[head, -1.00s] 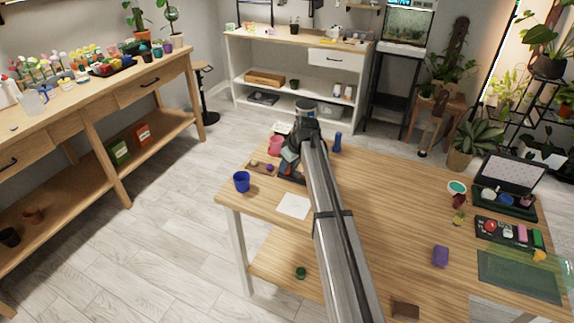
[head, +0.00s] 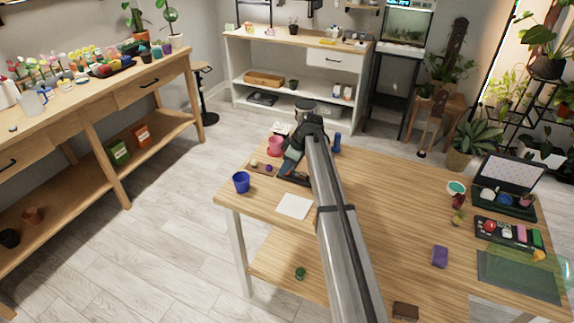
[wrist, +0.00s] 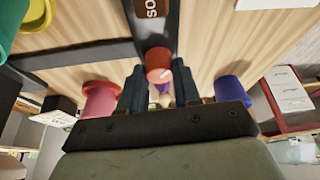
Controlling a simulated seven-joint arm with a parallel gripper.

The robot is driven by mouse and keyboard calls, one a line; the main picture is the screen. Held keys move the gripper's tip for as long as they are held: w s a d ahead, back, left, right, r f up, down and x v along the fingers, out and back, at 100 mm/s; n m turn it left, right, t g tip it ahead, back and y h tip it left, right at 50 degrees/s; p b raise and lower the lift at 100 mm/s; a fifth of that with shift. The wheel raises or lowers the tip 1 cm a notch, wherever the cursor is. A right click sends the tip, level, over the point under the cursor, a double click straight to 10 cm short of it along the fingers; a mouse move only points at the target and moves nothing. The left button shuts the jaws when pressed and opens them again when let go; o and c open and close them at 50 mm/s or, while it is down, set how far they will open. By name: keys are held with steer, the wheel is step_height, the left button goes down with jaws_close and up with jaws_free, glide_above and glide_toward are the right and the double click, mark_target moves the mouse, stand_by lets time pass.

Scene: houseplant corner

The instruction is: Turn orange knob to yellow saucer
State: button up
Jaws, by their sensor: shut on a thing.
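The orange knob (wrist: 158,66), with a white pointer mark on its face, sits on a dark panel in the wrist view. My gripper (wrist: 160,88) is shut on it, with one finger on each side. In the head view my gripper (head: 292,168) is low over the table's far left part, and my arm hides the knob there. A yellow rounded rim (wrist: 38,16), which may be the yellow saucer, shows at the upper left of the wrist view beside a green thing. I cannot tell exactly where the pointer aims.
A pink pot (head: 275,146) and a blue pot (head: 241,182) stand close to my gripper. A wooden tray (head: 252,168) with small balls lies between them. White paper (head: 293,206) lies in front. A blue bottle (head: 337,142) stands to the right.

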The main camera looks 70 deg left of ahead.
steer(key=o, duration=1)
steer(key=shift+o, duration=0.2)
steer(key=v, duration=1.4)
steer(key=shift+s+a, duration=0.1)
